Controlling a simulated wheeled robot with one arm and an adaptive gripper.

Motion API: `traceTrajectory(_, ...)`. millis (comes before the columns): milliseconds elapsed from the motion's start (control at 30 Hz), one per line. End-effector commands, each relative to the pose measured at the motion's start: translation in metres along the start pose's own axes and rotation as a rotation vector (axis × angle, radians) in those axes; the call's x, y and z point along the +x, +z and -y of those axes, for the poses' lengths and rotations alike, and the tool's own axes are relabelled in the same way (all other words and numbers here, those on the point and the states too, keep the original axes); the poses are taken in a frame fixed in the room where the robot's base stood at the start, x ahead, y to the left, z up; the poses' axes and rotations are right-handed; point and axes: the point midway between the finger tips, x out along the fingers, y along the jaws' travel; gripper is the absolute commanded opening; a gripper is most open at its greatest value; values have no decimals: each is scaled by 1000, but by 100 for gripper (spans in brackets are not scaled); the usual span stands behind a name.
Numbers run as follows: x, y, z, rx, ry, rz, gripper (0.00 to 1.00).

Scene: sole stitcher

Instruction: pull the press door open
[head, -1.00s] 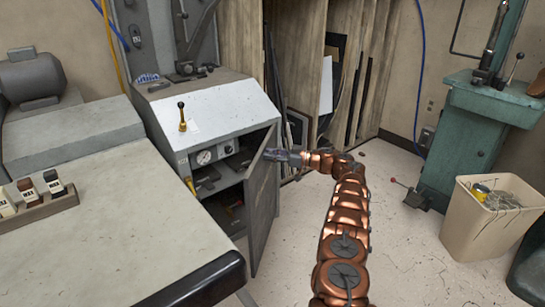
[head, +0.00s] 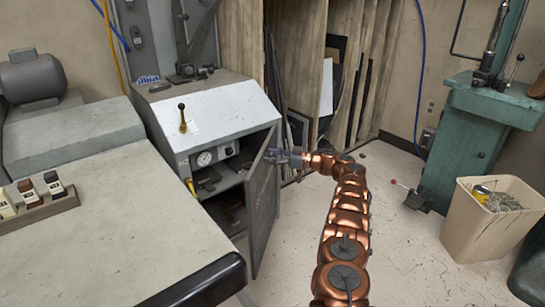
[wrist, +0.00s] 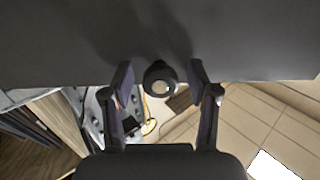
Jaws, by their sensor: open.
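The press door (head: 262,202) is a dark grey panel on the front of the press cabinet (head: 205,120), and it stands swung out wide, with the shelves inside showing. My gripper (head: 272,155) is at the upper outer edge of the door. In the wrist view, my gripper (wrist: 160,85) is open, with one finger on each side of a round dark knob (wrist: 160,76) at the edge of the grey door panel (wrist: 70,45). A gap shows between each finger and the knob.
A worktable (head: 110,235) with a dark rounded edge is at the left front. A beige bin (head: 468,228) and a green machine (head: 460,140) stand at the right. Wooden racks (head: 300,55) are behind the door.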

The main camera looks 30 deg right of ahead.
Motion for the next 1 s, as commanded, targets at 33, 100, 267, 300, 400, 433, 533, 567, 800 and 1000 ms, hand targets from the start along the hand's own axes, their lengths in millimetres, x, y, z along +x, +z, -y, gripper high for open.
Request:
traceTrajectory(33, 0, 0, 0, 0, 0, 0, 59)
traceTrajectory(100, -2, 0, 0, 0, 0, 0, 59)
traceTrajectory(267, -17, 0, 0, 0, -1, 0, 59)
traceTrajectory(300, -23, 0, 0, -1, -1, 0, 59)
traceTrajectory(400, -42, 1, -1, 0, 3, 0, 59)
traceTrajectory(433, -48, 1, -1, 0, 4, 0, 59)
traceTrajectory(533, -58, 0, -1, -2, 3, 0, 59)
traceTrajectory(567, -61, 0, -1, -2, 2, 0, 59)
traceTrajectory(800, -73, 1, 0, 2, 1, -1, 59)
traceTrajectory(1000, -75, 0, 0, 1, 0, -1, 59)
